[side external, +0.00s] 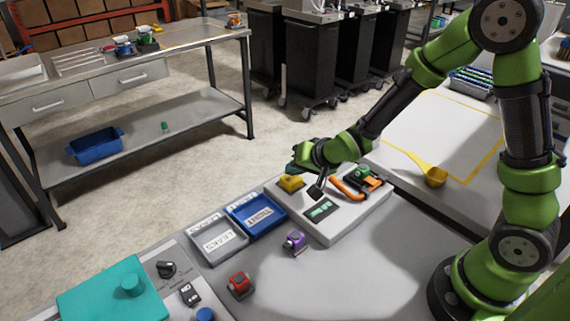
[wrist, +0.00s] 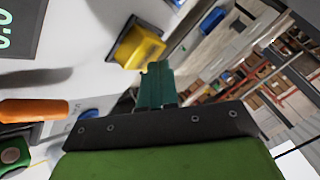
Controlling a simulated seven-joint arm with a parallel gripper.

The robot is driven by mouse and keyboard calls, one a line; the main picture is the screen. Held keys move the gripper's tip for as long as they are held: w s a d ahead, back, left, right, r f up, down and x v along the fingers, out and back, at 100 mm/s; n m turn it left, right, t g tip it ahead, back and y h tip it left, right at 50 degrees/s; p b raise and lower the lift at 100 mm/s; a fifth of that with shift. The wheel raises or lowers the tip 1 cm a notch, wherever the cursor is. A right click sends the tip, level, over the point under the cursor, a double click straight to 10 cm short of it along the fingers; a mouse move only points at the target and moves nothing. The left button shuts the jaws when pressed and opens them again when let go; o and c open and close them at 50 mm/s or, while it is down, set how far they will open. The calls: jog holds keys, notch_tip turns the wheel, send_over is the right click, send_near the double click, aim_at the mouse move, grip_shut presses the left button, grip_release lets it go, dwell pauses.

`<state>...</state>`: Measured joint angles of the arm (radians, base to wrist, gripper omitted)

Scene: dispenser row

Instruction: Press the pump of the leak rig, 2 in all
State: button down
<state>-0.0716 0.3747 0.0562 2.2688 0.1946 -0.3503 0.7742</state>
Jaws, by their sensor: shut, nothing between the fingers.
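The leak rig (side external: 345,225) is a pale box on the bench in the side view. A yellow block (side external: 291,183) on its far left corner looks like the pump; it also shows in the wrist view (wrist: 139,48). The rig has a green-lit display (side external: 320,209), whose digits are only partly visible in the wrist view. An orange curved handle (side external: 347,190) and a green part sit to its right. My gripper (side external: 292,169) is shut and empty, close above the yellow block. In the wrist view its teal fingertips (wrist: 157,72) are beside the block's lower right. Contact cannot be told.
A grey tray (side external: 210,226) and a blue tray (side external: 238,208) with labels lie left of the rig. A purple fitting (side external: 294,241) and a red fitting (side external: 239,284) stand in front. A teal box (side external: 100,300) is at lower left.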

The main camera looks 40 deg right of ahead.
aim_at(294, 179)
jog(key=shift+f, duration=0.85)
dwell(0.9)
dwell(0.3)
jog(key=shift+r, duration=1.3)
jog(key=shift+r, duration=0.1)
jog(key=shift+r, duration=2.4)
jog(key=shift+a, duration=0.1)
